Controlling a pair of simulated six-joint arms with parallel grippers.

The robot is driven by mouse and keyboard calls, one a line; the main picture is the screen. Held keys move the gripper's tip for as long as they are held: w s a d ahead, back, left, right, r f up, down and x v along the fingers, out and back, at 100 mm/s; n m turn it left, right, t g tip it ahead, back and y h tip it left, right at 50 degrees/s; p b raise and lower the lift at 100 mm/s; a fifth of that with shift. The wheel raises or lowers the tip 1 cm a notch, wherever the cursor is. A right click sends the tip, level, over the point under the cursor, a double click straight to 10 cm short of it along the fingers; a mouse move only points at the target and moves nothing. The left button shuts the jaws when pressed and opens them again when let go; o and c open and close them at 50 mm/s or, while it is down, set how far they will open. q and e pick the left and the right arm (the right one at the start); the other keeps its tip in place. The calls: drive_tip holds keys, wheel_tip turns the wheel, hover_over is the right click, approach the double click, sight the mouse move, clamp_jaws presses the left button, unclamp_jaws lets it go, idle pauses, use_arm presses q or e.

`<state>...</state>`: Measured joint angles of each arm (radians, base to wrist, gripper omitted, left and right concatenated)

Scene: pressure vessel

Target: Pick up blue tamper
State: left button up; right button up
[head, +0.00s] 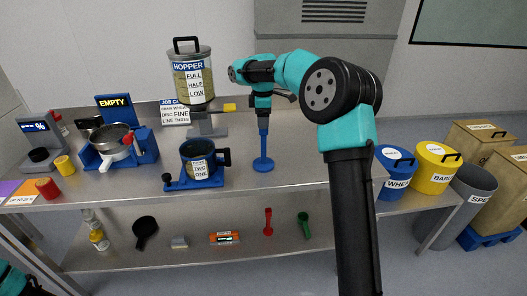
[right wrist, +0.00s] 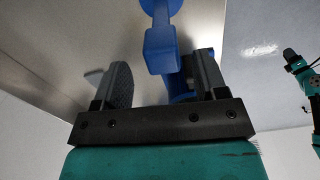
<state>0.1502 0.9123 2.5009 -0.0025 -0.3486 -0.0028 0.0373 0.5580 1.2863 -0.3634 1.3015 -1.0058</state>
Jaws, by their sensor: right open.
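The blue tamper (head: 263,148) stands upright on the steel table, its round base flat on the top. My right gripper (head: 265,98) is at the tamper's upper end, reaching down over it in the head view, and hides its top. In the right wrist view my right gripper (right wrist: 162,65) has its two dark fingers spread apart, with the blue tamper (right wrist: 161,45) showing between and beyond them. Contact with the fingers cannot be told. Part of my left arm shows at the bottom left corner of the head view; its jaws cannot be made out.
A blue stand with a metal pan (head: 112,138) is farther left. A lower shelf (head: 190,258) holds small tools. Bins stand right of the table.

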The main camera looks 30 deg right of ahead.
hover_over(264, 146)
drive_tip(key=w, duration=0.1)
drive_tip(key=f, duration=0.4)
drive_tip(key=shift+d+f, duration=0.15)
drive_tip(key=shift+d, duration=0.1)
clamp_jaws()
idle(0.4)
